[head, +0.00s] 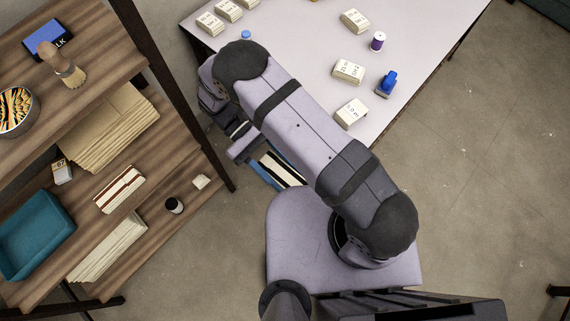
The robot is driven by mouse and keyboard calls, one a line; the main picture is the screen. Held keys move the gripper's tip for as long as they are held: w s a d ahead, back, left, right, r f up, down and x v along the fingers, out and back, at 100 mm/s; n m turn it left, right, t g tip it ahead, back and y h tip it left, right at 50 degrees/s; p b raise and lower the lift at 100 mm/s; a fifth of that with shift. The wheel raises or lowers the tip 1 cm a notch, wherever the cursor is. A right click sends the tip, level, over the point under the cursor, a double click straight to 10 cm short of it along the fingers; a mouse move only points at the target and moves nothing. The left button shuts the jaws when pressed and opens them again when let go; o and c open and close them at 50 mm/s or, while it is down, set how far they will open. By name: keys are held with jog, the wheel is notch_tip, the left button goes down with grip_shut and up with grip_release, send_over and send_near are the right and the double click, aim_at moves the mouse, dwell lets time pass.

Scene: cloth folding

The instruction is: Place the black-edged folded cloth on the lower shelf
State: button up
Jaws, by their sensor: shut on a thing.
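A folded cloth (283,168) with white, black and blue bands hangs beside my arm, off the near-left edge of the table. My gripper (246,148) is shut on it; the arm hides part of the cloth and the exact grip. The lower shelf (178,150) of the wooden rack is at left, apart from the cloth.
A dark rack post (170,85) stands between my gripper and the shelves. The table (290,35) holds several labelled bundles.

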jog(key=w+a+f+n+t+h, duration=0.1)
jog(key=a+f+n+t+h+b, duration=0.1)
jog(key=n+t, duration=0.1)
jog(key=w+a+f+n+t+b, duration=0.1)
jog(key=shift+w+a+f+n+t+h, duration=0.2)
jog(key=shift+w+a+n+t+h, duration=0.1)
jog(key=shift+w+h, duration=0.1)
jog(key=w+a+f+n+t+b, duration=0.2)
jog(key=a+n+t+b, duration=0.1)
jog(key=a+n+t, duration=0.15)
jog(key=n+t+y+b, duration=1.35)
jog(key=n+y, duration=0.45)
jog(key=n, duration=0.4)
send_over(164, 152)
jog(key=shift+r+g+b, duration=0.3)
jog(key=shift+f, duration=0.15)
jog(key=shift+f+b, duration=2.3)
jog(key=shift+f, duration=0.95)
jog(key=shift+f+b, duration=0.55)
jog(key=shift+f, duration=0.05)
